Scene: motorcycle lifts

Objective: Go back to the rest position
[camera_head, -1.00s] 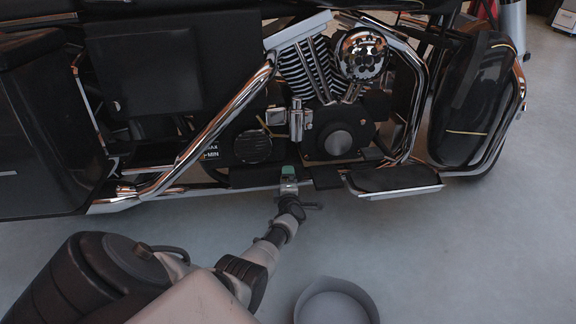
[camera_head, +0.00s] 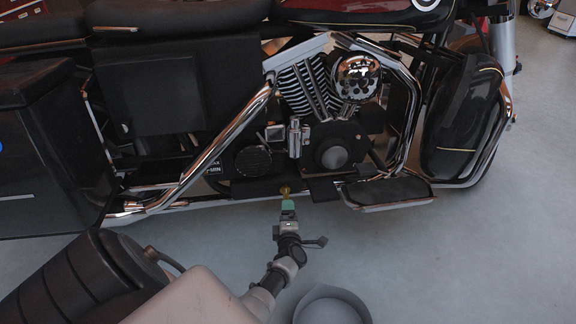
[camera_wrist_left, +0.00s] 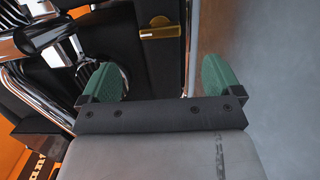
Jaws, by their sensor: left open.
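My left gripper (camera_head: 288,205) is at the lower edge of the motorcycle (camera_head: 330,148), with its green fingertips pointing at the bike's underside. In the left wrist view the two green fingers of my left gripper (camera_wrist_left: 161,80) are spread apart with nothing between them. A small brass-coloured fitting (camera_head: 284,190) shows just past the fingertips, low on the motorcycle. The brass fitting also shows in the left wrist view (camera_wrist_left: 160,29), beyond the fingers and apart from them. My right gripper is not in view.
A round grey open container (camera_head: 332,305) is at the bottom edge, right of my left arm. The footboard (camera_head: 388,193) juts out from the bike to the right of my gripper. The grey floor (camera_head: 480,250) at the right is clear.

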